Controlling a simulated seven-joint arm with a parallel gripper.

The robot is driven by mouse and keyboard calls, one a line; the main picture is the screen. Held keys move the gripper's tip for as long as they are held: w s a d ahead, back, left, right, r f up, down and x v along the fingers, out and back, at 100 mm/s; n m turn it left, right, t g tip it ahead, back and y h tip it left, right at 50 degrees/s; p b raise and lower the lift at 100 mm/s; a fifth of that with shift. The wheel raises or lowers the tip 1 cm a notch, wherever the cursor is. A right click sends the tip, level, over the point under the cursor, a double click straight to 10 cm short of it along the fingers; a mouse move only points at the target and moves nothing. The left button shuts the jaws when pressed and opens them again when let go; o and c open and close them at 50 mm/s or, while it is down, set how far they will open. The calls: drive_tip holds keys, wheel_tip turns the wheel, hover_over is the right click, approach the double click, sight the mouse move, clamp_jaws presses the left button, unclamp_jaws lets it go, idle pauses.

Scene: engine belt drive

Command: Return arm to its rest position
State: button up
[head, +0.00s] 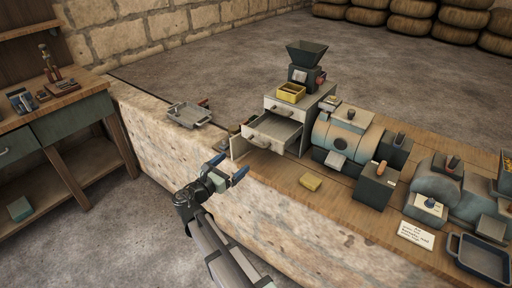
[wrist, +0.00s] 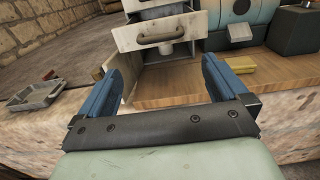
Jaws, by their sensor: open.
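My gripper (head: 228,168) is in front of the low stone wall's edge, just left of the worktop. Its blue fingers are spread apart and hold nothing. In the wrist view, my gripper (wrist: 165,85) points at a small drawer cabinet, with bare wooden worktop between the fingers. The cabinet's drawer (head: 274,133) is pulled out and looks empty; it also shows in the wrist view (wrist: 155,33). My arm reaches up from the bottom of the head view.
A metal tray (head: 190,115) sits on the wall to the left. A blue-grey machine (head: 340,138) and dark boxes stand on the right. The floor (head: 110,210) in front of the wall is clear.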

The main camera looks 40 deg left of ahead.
drive_tip(key=s+d+f+m+g, duration=0.3)
drive_tip(key=d+f+m+g, duration=0.15)
drive_tip(key=f+m, duration=0.3)
drive_tip(key=s+d+f+m+g+h, duration=0.1)
drive_tip(key=s+d+f+m+g, duration=0.35)
drive_tip(key=f, duration=0.45)
drive_tip(key=s+d+f+m+g, duration=0.25)
drive_tip(key=d+f+m, duration=0.25)
drive_tip(key=f+m, duration=0.3)
drive_tip(key=d+f+m+g, duration=0.25)
drive_tip(key=d+f, duration=0.25)
drive_tip(key=d, duration=0.3)
drive_tip(key=s+d+f+m+g+h, duration=0.1)
drive_tip(key=d+f+m+g, duration=0.15)
drive_tip(key=d+f, duration=0.4)
drive_tip(key=d+f+m+g, duration=0.2)
drive_tip(key=d+f+g, duration=0.1)
drive_tip(key=d, duration=0.7)
drive_tip(key=s+d+f+m+g, duration=0.1)
drive_tip(key=s+d+f+m, duration=0.1)
drive_tip(key=d, duration=0.7)
drive_tip(key=s+d+f+m+g+y, duration=0.1)
drive_tip(key=s+d+f+m+g, duration=0.1)
drive_tip(key=d, duration=0.7)
drive_tip(key=s+d+f+m+g+y, duration=0.1)
drive_tip(key=s+d+f+m, duration=0.3)
drive_tip(key=d, duration=0.5)
drive_tip(key=shift+s+d+m+g, duration=0.3)
drive_tip(key=shift+s+m+g, duration=0.3)
drive_tip(key=shift+s, duration=0.65)
